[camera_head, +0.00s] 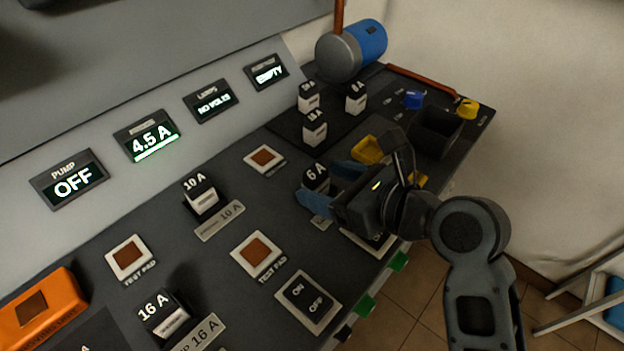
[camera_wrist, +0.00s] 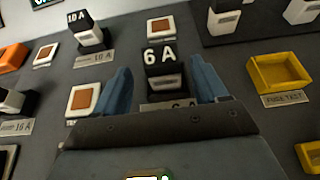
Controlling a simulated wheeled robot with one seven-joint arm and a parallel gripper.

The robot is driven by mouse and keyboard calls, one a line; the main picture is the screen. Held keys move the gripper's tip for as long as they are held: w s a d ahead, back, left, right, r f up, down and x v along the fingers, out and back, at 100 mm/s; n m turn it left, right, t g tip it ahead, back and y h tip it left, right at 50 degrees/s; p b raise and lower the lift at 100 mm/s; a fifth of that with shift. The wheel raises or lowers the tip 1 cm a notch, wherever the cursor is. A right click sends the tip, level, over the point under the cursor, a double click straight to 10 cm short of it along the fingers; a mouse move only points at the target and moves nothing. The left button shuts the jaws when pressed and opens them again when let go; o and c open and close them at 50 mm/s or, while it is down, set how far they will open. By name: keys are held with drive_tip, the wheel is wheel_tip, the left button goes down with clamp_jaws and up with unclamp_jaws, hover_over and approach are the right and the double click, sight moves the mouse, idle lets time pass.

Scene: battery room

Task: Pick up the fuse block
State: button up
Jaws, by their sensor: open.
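A black and white fuse block marked 6 A stands upright on the dark panel, in the head view (camera_head: 315,176) and in the wrist view (camera_wrist: 166,58). My gripper (camera_head: 328,187) is open, its two blue fingers on either side of this block. In the wrist view the gripper (camera_wrist: 161,72) shows a gap between each finger and the block. The block's lower part and its label are partly hidden by my gripper. Other fuse blocks are a 10 A one (camera_head: 203,194), a 16 A one (camera_head: 163,312) and several on a dark plate at the back.
A yellow tray (camera_wrist: 281,73) labelled for a fuse test lies right of the 6 A block. A dark open bin (camera_head: 437,131) and a blue cylinder (camera_head: 366,42) stand further back. Test pads (camera_head: 258,255) and an on/off switch (camera_head: 308,300) lie nearer the panel's front edge.

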sight(321, 180)
drive_tip(key=x, duration=0.5)
drive_tip(key=shift+w+r, duration=0.1)
drive_tip(key=shift+w, duration=0.1)
drive_tip(key=c, duration=1.1)
